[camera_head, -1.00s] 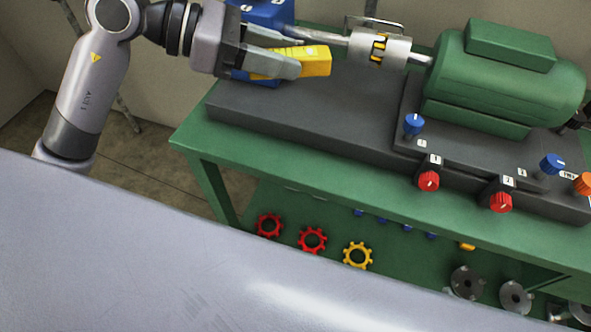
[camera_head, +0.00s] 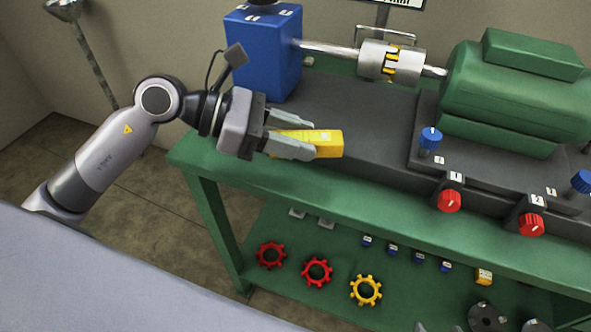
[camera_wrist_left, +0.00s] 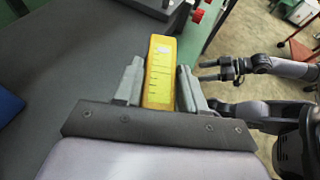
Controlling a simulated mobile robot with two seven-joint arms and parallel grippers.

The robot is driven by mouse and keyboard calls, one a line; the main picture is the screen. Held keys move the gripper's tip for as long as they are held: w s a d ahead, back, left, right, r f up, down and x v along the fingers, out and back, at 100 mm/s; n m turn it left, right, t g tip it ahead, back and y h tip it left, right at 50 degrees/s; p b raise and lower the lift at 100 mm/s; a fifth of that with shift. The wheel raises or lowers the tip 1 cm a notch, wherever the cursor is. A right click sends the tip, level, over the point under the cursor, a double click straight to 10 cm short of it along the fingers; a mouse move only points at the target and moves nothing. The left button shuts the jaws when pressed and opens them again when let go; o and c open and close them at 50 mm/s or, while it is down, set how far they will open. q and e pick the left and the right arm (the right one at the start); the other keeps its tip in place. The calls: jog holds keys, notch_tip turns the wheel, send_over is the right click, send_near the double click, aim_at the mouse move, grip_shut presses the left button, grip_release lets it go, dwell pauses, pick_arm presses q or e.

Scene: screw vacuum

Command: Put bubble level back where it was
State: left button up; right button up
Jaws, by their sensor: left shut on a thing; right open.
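The yellow bubble level (camera_head: 328,144) is held in my left gripper (camera_head: 302,141), which is shut on it. Its far end sticks out to the right past the fingertips, at the front left of the dark machine base. In the left wrist view the level (camera_wrist_left: 160,68) lies lengthwise between the two grey fingers, with a pale window on its top. Whether it touches the base or bench below cannot be told. My right gripper (camera_wrist_left: 208,70) shows in the left wrist view, apart from the level, with its fingers open and empty.
The dark machine base (camera_head: 360,120) carries a blue block (camera_head: 268,60), a shaft with a coupling (camera_head: 390,62) and a green motor (camera_head: 510,95). Blue and red knobs (camera_head: 449,201) line its front. The lower shelf of the green bench holds red and yellow rings (camera_head: 366,290).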

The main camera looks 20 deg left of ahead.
aim_at(295, 182)
pick_arm(q)
jog(key=shift+f+b, duration=0.4)
jog(key=shift+f, duration=3.15)
jog(key=shift+f, duration=0.1)
jog(key=o, duration=0.7)
jog(key=shift+f, duration=0.1)
jog(key=shift+o, duration=0.6)
jog(key=shift+r, duration=0.25)
jog(key=shift+s+a, duration=0.1)
jog(key=shift+a, duration=0.3)
jog(key=b+v, duration=0.1)
jog(key=v, duration=1)
jog(key=shift+r, duration=0.2)
